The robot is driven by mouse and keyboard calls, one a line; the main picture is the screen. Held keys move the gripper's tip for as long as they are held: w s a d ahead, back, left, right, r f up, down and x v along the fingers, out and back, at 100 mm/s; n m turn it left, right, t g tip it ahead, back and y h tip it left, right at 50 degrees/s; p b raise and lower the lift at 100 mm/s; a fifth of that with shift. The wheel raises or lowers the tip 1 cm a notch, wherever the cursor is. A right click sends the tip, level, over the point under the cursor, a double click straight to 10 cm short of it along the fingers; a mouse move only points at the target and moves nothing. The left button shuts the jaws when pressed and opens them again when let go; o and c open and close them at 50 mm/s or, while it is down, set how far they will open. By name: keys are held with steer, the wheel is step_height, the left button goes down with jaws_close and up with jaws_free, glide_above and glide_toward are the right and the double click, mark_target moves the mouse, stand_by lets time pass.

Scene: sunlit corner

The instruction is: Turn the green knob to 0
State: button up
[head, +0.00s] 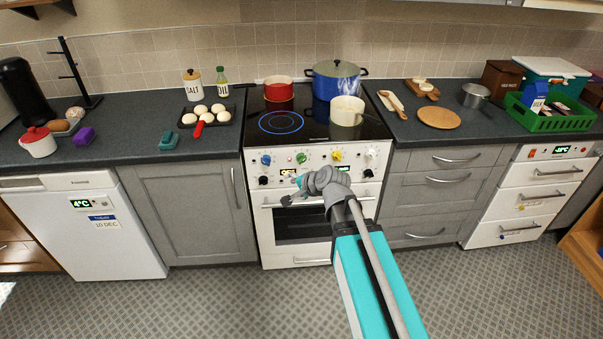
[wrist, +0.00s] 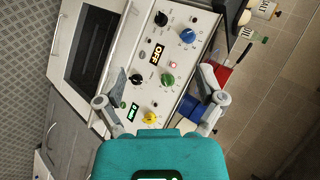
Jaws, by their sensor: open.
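The green knob (head: 301,158) is on the white front panel of the stove (head: 378,160), between a blue knob (head: 266,160) and a yellow knob (head: 337,156). In the wrist view the green knob (wrist: 168,80) lies between my open fingertips, with panel showing on both sides of it. My gripper (head: 291,190) is empty in front of the panel, below the green knob in the head view; it also shows in the wrist view (wrist: 162,77). The fingers look apart from the knob. I cannot read the knob's dial setting.
An orange display (wrist: 157,54) reads OFF; a green one (wrist: 133,112) is beside it. Small black knobs line the panel. Above, the hob holds a red pot (head: 279,90), a blue pot (head: 336,82) and a steaming cream pot (head: 347,112). A blue ring (head: 281,122) glows.

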steer(key=w+a+f+m+t+b, duration=0.2)
steer(key=w+m+t+b, duration=0.2)
steer(key=w+m+b, duration=0.15)
steer(key=m+t+h+b, duration=0.7)
steer(key=m+b, duration=0.9)
steer(key=m, duration=0.7)
glide_toward(302, 162)
steer(key=s+r+g, duration=0.1)
steer(key=s, duration=0.3)
steer(key=shift+a+r+h, duration=0.1)
steer(key=shift+a+h, duration=0.2)
steer(key=shift+a, duration=0.05)
steer(key=shift+w, duration=0.15)
steer(key=w, duration=0.9)
steer(key=w+d, duration=0.1)
steer(key=w, duration=0.3)
steer(key=shift+w, duration=0.3)
steer(key=c, duration=1.2)
steer(key=shift+o, duration=0.2)
